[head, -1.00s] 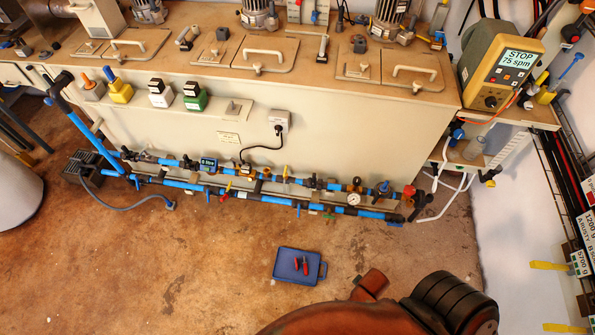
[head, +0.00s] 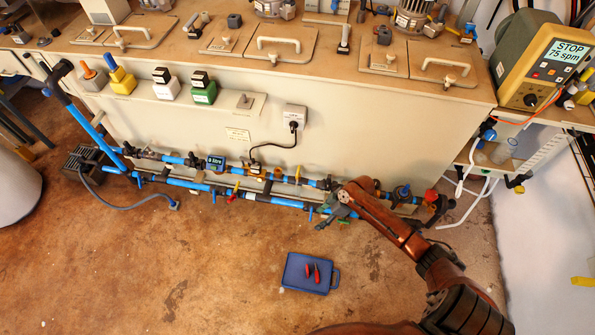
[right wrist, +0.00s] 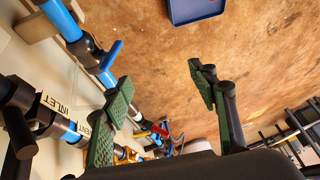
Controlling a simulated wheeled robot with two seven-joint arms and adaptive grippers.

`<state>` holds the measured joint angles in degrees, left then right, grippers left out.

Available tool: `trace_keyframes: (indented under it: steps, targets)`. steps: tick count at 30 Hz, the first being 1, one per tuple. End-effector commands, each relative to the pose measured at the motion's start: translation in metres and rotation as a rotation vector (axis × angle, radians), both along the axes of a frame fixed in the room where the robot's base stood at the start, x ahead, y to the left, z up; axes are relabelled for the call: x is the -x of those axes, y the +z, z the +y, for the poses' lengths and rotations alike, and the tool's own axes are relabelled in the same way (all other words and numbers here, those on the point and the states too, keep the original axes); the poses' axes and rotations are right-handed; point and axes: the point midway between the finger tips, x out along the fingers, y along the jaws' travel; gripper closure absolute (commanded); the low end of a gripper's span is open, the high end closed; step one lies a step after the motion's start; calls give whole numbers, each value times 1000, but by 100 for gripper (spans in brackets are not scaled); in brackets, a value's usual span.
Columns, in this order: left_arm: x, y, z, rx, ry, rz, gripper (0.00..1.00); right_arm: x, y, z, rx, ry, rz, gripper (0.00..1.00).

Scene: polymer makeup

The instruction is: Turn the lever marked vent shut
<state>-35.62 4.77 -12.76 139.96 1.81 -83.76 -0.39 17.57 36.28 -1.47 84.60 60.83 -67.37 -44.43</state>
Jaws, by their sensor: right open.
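My right gripper (head: 337,212) is at the right part of the pipe run, in front of the lower pipe. In the right wrist view its green-padded fingers (right wrist: 160,90) are wide apart with nothing between them. A blue lever (right wrist: 110,57) sticks out from the pipe, beyond the left finger and apart from it. A white label ending in "ENT" (right wrist: 84,129) sits close behind that finger, which hides its start; an "INLET" label (right wrist: 56,103) is beside it. I cannot tell which lever the "ENT" label belongs to. My left gripper is not in view.
A blue tray (head: 293,273) with red-handled tools lies on the floor below the pipes. The cabinet (head: 390,130) stands behind the pipes. A yellow pump controller (head: 540,65) is at the right. The brown floor in front is mostly clear.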

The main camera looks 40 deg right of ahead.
Motion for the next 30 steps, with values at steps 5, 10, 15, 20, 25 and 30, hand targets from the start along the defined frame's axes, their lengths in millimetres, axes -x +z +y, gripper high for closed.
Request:
trace_keyframes:
  steps: [5, 10, 15, 20, 25, 30]
  targets:
    - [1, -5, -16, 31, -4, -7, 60, -117, 76, -55, -62, -36, -200, 46]
    - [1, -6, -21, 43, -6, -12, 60, -156, 113, -75, -90, -59, -290, 46]
    - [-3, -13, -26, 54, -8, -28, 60, -167, 114, -76, -97, -65, -306, 46]
    - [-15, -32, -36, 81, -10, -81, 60, -176, 97, -67, -97, -65, -303, 46]
    - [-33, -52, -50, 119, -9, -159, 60, -189, 79, -55, -97, -63, -301, 46]
    - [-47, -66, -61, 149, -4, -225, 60, -199, 67, -46, -96, -64, -303, 46]
